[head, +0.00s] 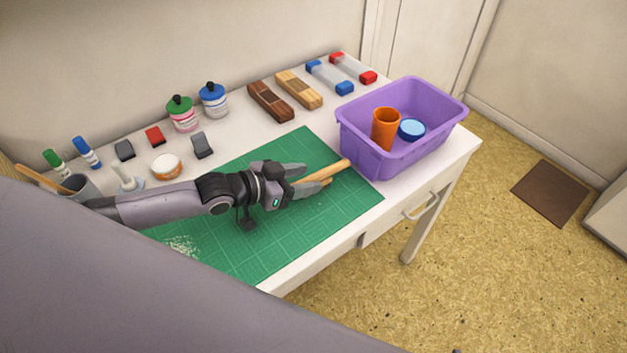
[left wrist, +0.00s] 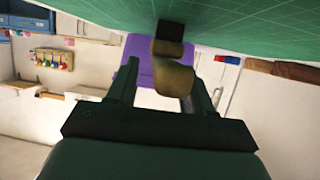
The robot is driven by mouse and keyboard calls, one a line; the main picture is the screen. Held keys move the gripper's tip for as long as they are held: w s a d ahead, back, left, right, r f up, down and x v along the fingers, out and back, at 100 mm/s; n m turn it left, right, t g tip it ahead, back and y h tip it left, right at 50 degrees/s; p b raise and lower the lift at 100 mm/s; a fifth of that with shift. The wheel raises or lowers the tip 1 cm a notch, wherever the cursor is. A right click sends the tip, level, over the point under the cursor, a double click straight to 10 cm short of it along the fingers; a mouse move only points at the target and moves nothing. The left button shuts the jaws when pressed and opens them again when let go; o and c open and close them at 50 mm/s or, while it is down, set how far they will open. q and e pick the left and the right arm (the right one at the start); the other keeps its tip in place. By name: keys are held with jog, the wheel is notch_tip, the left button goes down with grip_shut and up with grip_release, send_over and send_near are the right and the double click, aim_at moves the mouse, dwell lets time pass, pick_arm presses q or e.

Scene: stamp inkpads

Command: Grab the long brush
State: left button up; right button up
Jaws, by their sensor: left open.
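A tan wooden-handled object, which looks like the long brush (head: 335,171), lies on or just over the green cutting mat (head: 300,147). My left gripper (head: 311,177) is open, with its two fingers on either side of the handle. Part of the brush is hidden by the fingers and the gripper body. In the left wrist view the brush (left wrist: 174,74) shows end-on between the open fingers (left wrist: 162,90), with a dark piece at its far end. I cannot tell whether a finger touches it. My right gripper is not in view.
A purple bin (head: 440,140) with an orange cup (head: 385,128) and a blue round lid (head: 411,129) stands at the table's right. Ink bottles, wooden blocks and stamps line the back. A grey cup (head: 80,188) with a wooden stick stands at left.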

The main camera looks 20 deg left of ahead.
pick_arm(q)
jog(key=shift+c, duration=0.3)
grip_shut()
jog(key=shift+r, duration=0.1)
